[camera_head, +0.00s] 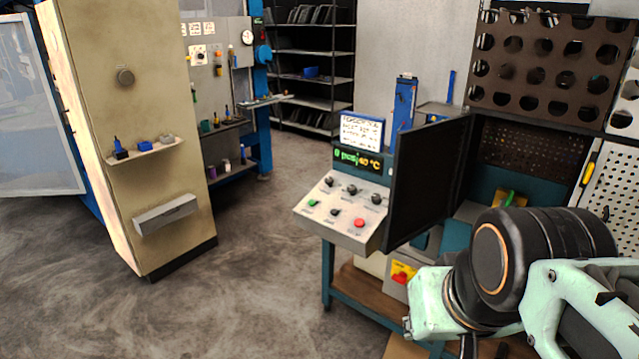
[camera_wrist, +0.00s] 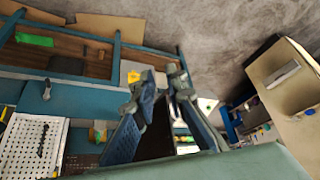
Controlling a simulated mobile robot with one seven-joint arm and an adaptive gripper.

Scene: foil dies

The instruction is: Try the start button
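The control panel (camera_head: 340,230) is a light box on a blue-legged bench in the head view. A small green button (camera_head: 313,203) sits at its front left and a red button (camera_head: 359,223) at its front right, with several dark knobs around them. No label naming the start button is readable. Above, a display (camera_head: 358,160) shows green and orange characters. In the wrist view my gripper (camera_wrist: 164,76) has its two fingers apart with nothing between them. My gripper does not show clearly in the head view.
A dark open door (camera_head: 428,185) stands right of the panel. A white sign (camera_head: 362,131) with writing stands on top. A beige cabinet (camera_head: 120,120) is at left, with free floor (camera_head: 250,260) between. A white perforated board (camera_wrist: 30,145) shows in the wrist view.

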